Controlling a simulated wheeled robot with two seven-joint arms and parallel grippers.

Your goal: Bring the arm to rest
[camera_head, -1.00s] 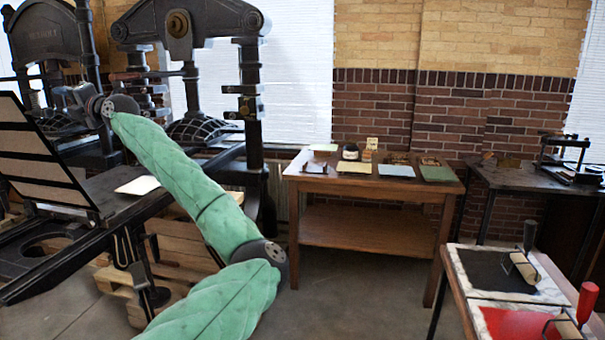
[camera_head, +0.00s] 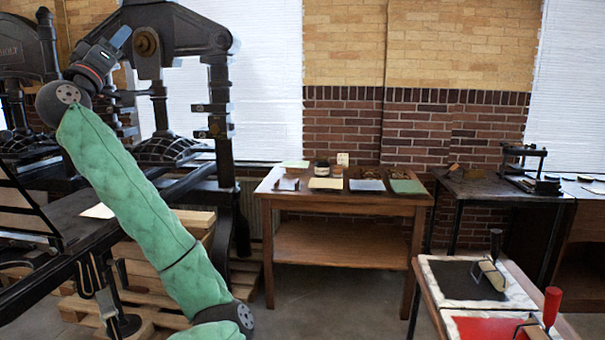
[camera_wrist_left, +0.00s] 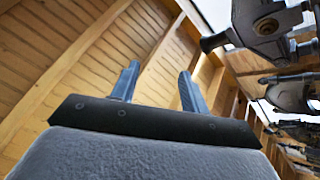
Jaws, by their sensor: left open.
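My left arm, in a green quilted sleeve, rises from the bottom of the head view to the upper left. My left gripper (camera_head: 118,42) points up and to the right in front of the black hand press (camera_head: 180,40). In the left wrist view its two fingers (camera_wrist_left: 158,88) stand apart with nothing between them, against a wooden ceiling. My right gripper is not in view.
A wooden table (camera_head: 345,203) with papers and jars stands at the centre by the brick wall. An inking table (camera_head: 460,290) with rollers is at the lower right. A small press (camera_head: 530,170) stands on a dark bench at the right. Open floor lies between.

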